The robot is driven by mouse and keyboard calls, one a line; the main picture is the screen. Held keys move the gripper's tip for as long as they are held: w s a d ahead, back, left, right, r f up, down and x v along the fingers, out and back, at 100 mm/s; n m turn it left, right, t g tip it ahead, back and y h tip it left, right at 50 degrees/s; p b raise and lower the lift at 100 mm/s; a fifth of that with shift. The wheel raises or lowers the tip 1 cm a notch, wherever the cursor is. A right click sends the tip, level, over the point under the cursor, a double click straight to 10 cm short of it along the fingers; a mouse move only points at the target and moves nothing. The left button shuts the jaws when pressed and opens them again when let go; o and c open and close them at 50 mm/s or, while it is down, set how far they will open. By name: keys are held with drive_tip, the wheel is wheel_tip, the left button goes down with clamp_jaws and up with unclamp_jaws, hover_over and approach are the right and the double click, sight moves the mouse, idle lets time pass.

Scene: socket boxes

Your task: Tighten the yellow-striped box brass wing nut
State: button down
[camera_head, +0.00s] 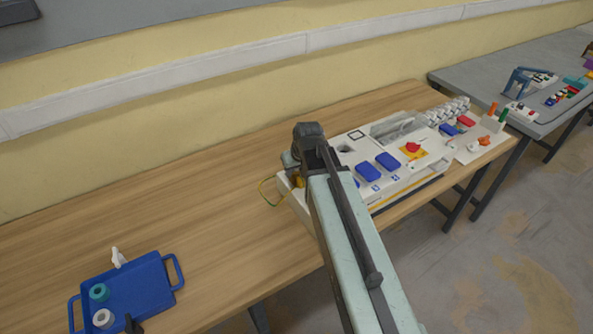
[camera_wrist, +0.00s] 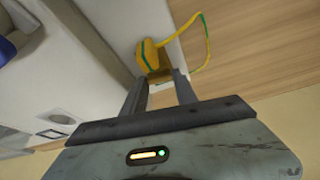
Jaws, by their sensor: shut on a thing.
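The white socket box (camera_head: 380,200) with a yellow stripe along its front edge lies on the wooden table. Its side wall also fills the upper left of the wrist view (camera_wrist: 85,40). My gripper (camera_wrist: 160,78) is at the box's end wall, its two fingers shut on a small brownish piece, which appears to be the brass wing nut (camera_wrist: 160,76). Most of the nut is hidden. Just beyond it is a yellow block with a green band (camera_wrist: 149,55), with a yellow-green wire (camera_wrist: 207,45) looping out. In the head view my arm hides the nut.
A blue tray (camera_head: 150,278) with a teal ring, a white ring and a white wing-shaped piece beside them stands at the lower left. Blue socket covers and a red knob (camera_head: 412,147) top the box.

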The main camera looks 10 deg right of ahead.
drive_tip(key=m+h, duration=0.1)
drive_tip(key=m, duration=0.3)
drive_tip(key=shift+a+h, duration=0.15)
drive_tip(key=shift+h, duration=0.25)
drive_tip(key=m+h, duration=0.1)
drive_tip(key=m, duration=0.3)
drive_tip(key=shift+w+a+g, duration=0.1)
drive_tip(key=shift+w+g, duration=0.05)
drive_tip(key=shift+g, duration=0.15)
drive_tip(key=m+g+h, duration=0.1)
drive_tip(key=m, duration=0.2)
drive_tip(key=shift+w+f+m, duration=0.1)
drive_tip(key=shift+m, duration=0.3)
drive_tip(key=shift+a+m+g+h, duration=0.1)
drive_tip(key=shift+m+g+h, duration=0.2)
drive_tip(key=shift+m, duration=0.65)
drive_tip(key=shift+a+m+g+h, duration=0.15)
drive_tip(key=shift+m+g, duration=0.25)
drive_tip(key=shift+m, duration=0.85)
drive_tip(key=c, duration=1)
unclamp_jaws()
drive_tip(key=shift+o, duration=0.2)
